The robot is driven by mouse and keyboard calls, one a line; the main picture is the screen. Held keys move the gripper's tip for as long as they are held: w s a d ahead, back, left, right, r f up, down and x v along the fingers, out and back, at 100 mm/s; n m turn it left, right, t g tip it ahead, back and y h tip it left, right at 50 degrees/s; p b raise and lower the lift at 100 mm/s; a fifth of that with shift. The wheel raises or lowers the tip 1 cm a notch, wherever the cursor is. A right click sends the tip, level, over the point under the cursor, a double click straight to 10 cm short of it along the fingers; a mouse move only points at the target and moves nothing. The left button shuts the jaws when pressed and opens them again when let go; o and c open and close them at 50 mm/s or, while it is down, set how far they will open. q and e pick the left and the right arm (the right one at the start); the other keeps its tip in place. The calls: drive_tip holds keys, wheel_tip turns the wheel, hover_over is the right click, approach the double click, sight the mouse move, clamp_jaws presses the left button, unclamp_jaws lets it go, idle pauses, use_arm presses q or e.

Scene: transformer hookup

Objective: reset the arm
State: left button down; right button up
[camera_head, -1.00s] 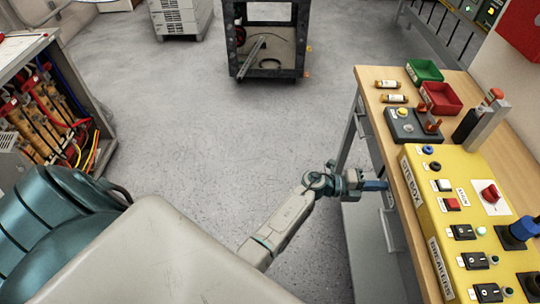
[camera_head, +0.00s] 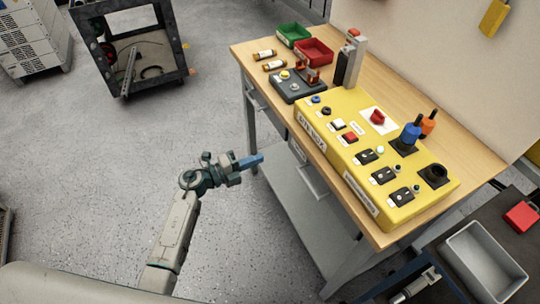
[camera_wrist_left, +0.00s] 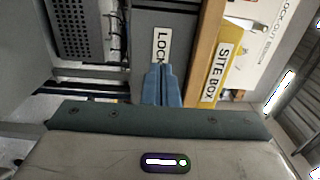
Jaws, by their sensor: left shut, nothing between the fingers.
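My left gripper (camera_head: 256,161) is shut and empty, its blue fingers held together in free air just left of the workbench. In the left wrist view the closed fingers (camera_wrist_left: 162,84) point at a grey front with a partly hidden "LOCK" label (camera_wrist_left: 161,45). The yellow panel box (camera_head: 375,165) stands on the wooden bench top (camera_head: 440,145), to the right of the gripper and apart from it. Its "SITE BOX" label (camera_wrist_left: 224,68) also shows in the left wrist view.
A green bin (camera_head: 293,35), a red bin (camera_head: 315,51) and a dark control box (camera_head: 297,88) sit at the bench's far end. A cart with a grey tray (camera_head: 485,262) stands at lower right. Open floor (camera_head: 110,190) lies left of my arm.

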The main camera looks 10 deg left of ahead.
use_arm(q)
drive_tip(key=s+a+f+n+t+y, duration=0.1)
drive_tip(key=s+a+f+n+y, duration=0.35)
drive_tip(key=f+n, duration=0.35)
drive_tip(key=s+a+f+n+t+y, duration=0.1)
drive_tip(key=s+a+f+n+y, duration=0.4)
drive_tip(key=f, duration=0.5)
drive_tip(key=s+a+f+n+t+y, duration=0.1)
drive_tip(key=s+a+f+n+y, duration=0.2)
drive_tip(key=a+f+n+y, duration=0.35)
drive_tip(key=s+f+n+g, duration=0.3)
drive_tip(key=s+f, duration=0.4)
drive_tip(key=s, duration=0.4)
drive_tip(key=s+a+f+n+g, duration=0.1)
drive_tip(key=s+f+n+g, duration=0.2)
drive_tip(key=s+f, duration=0.4)
drive_tip(key=s+a+f+n+g, duration=0.1)
drive_tip(key=s+f+n+g, duration=0.2)
drive_tip(key=s, duration=1.1)
wheel_tip(320, 180, down, 5)
drive_tip(key=g, duration=0.2)
drive_tip(key=shift+s+g, duration=0.3)
drive_tip(key=shift+s, duration=0.05)
drive_tip(key=shift+f, duration=0.1)
